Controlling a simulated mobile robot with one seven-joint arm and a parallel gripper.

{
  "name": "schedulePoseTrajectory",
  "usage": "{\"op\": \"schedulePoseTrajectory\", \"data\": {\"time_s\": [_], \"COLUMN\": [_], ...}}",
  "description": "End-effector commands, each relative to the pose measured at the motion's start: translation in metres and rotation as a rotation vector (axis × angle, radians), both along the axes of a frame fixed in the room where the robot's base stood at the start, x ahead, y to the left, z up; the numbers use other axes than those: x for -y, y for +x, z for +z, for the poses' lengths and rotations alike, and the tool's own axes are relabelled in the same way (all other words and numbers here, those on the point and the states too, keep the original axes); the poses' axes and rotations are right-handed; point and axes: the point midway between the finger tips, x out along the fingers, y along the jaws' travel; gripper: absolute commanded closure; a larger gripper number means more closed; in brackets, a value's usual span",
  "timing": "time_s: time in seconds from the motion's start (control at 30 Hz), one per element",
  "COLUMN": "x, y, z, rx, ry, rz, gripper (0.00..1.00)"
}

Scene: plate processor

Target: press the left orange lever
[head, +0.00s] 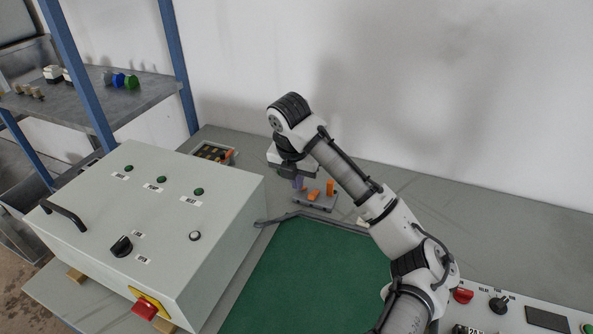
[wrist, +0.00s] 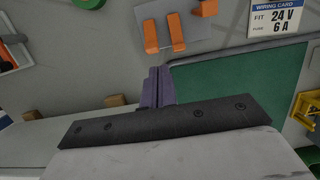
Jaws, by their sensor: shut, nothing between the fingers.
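Two orange levers stand side by side on a grey plate (head: 325,206) behind the green mat. The left orange lever (head: 313,196) looks lower than the right orange lever (head: 330,187) in the head view. The wrist view shows the left lever (wrist: 150,37) and the right lever (wrist: 176,31) just beyond my fingertips. My gripper (head: 297,184) is shut, with purple fingers together and empty. It also shows in the wrist view (wrist: 158,75). The fingers point toward the levers, with a small gap in the picture; whether they touch is unclear.
A large grey control box (head: 160,215) with knobs and a red handle stands at left. A small tray with orange items (head: 214,152) lies behind it. The green mat (head: 310,280) is bare. A wiring card (wrist: 278,17) shows at the wrist view's upper right.

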Motion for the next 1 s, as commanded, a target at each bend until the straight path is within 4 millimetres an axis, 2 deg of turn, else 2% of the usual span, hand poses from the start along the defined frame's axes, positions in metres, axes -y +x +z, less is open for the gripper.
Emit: {"op": "schedulePoseTrajectory", "data": {"time_s": [0.1,0.33,0.77,1.0], "x": [0.003,0.004,0.004,0.005], "y": [0.003,0.008,0.009,0.021], "z": [-0.019,-0.039,-0.042,-0.04], "rx": [-0.002,-0.001,0.001,0.001], "ry": [0.0,-0.001,-0.001,-0.001], "rz": [-0.001,-0.002,-0.001,-0.001], "gripper": [1.0,1.0,1.0,1.0]}}
